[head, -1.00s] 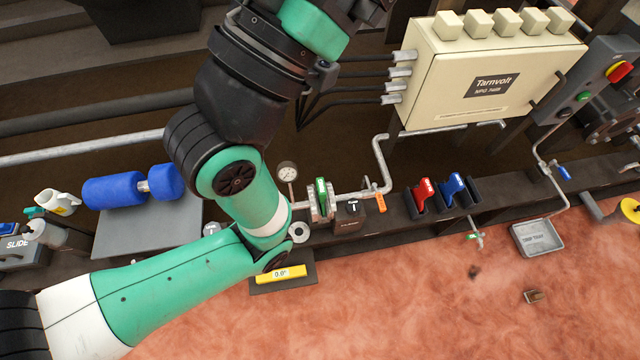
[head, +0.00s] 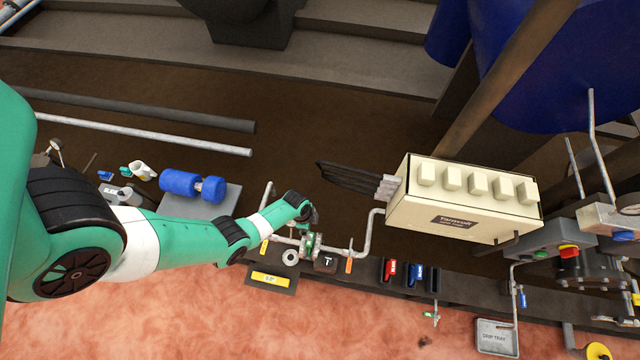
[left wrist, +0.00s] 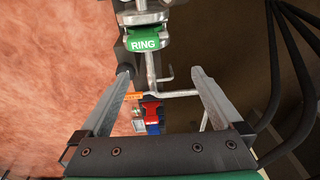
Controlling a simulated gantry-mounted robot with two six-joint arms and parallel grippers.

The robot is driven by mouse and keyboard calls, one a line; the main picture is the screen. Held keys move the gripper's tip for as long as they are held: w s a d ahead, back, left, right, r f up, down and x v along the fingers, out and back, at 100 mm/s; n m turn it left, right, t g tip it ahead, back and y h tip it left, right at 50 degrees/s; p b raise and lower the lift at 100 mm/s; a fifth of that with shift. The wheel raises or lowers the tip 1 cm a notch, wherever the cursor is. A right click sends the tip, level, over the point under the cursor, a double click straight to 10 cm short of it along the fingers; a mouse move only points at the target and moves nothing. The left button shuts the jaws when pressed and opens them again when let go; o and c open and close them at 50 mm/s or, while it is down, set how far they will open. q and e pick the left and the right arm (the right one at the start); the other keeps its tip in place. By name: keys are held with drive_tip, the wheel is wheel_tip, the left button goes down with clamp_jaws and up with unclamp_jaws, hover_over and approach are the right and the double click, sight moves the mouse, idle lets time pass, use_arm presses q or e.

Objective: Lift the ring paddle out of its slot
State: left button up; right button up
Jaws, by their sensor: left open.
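The ring paddle has a green tab marked RING (left wrist: 143,44) in the left wrist view. It stands in its slot between metal flanges on the pipe. In the head view its green part (head: 309,243) shows small, just below my left wrist. My left gripper (left wrist: 164,78) is open, its two fingers spread wide, with nothing held between them. The tab lies beyond the fingertips, toward the upper left, apart from them. In the head view the left gripper (head: 312,217) is small and partly hidden by my own wrist. My right gripper is in neither view.
Right of the flanges are a dark block marked T (head: 326,262), an orange tag (head: 349,265) and a holder with red (head: 390,268) and blue (head: 416,273) paddles. A cream Tarnvolt box (head: 455,205) with cables stands behind. A yellow-faced level (head: 271,279) lies in front.

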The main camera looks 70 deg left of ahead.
use_arm(q)
drive_tip(key=shift+g, duration=0.3)
drive_tip(key=f+b, duration=0.4)
drive_tip(key=s+d+f+b, duration=0.1)
drive_tip(key=f+b, duration=0.7)
drive_tip(key=shift+s+d+f, duration=0.2)
drive_tip(key=shift+d, duration=0.15)
drive_tip(key=shift+r, duration=0.1)
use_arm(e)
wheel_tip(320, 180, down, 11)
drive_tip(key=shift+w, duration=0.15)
use_arm(q)
clamp_jaws()
wheel_tip(320, 180, up, 11)
drive_tip(key=p, duration=1.1)
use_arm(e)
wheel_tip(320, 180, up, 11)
